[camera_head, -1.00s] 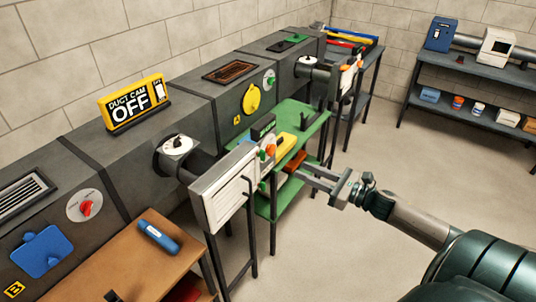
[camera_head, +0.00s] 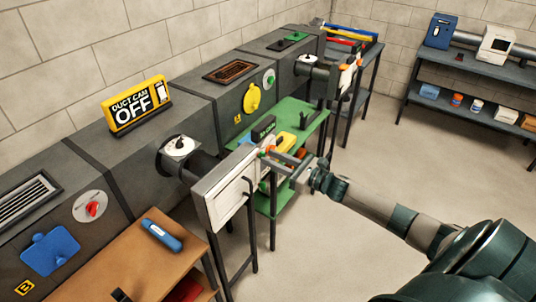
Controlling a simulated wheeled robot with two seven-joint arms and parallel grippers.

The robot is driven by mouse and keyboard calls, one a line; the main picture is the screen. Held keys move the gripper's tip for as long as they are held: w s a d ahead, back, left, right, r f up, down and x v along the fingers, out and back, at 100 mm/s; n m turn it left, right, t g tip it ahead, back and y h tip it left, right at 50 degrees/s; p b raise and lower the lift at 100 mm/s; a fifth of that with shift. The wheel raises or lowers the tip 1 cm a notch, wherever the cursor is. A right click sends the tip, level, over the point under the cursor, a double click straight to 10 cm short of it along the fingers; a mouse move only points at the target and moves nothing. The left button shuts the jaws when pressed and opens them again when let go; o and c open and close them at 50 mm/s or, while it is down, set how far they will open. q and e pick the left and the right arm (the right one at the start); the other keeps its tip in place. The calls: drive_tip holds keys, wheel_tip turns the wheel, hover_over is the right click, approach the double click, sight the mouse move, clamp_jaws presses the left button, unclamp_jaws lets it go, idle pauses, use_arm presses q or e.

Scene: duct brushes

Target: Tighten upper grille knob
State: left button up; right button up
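The white louvred grille panel (camera_head: 228,200) stands in a grey frame at the end of a short dark duct, in the middle of the head view. A small orange knob (camera_head: 267,150) shows at its upper right edge. My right gripper (camera_head: 273,159) comes in from the right with its fingertips at this knob. Both fingers show, with a narrow gap between them. I cannot tell whether they touch or grip the knob, as the fingers partly hide it. The lower part of that edge is unclear behind the gripper. My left gripper is not in view.
A green cart (camera_head: 300,128) with a yellow item (camera_head: 286,141) stands close behind the gripper. The large grey duct (camera_head: 130,160) runs along the wall, carrying a "DUCT CAM OFF" sign (camera_head: 138,104). A wooden bench (camera_head: 128,262) is at front left. The floor at right is clear.

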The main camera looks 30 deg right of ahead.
drive_tip(key=shift+x, duration=1.1)
clamp_jaws()
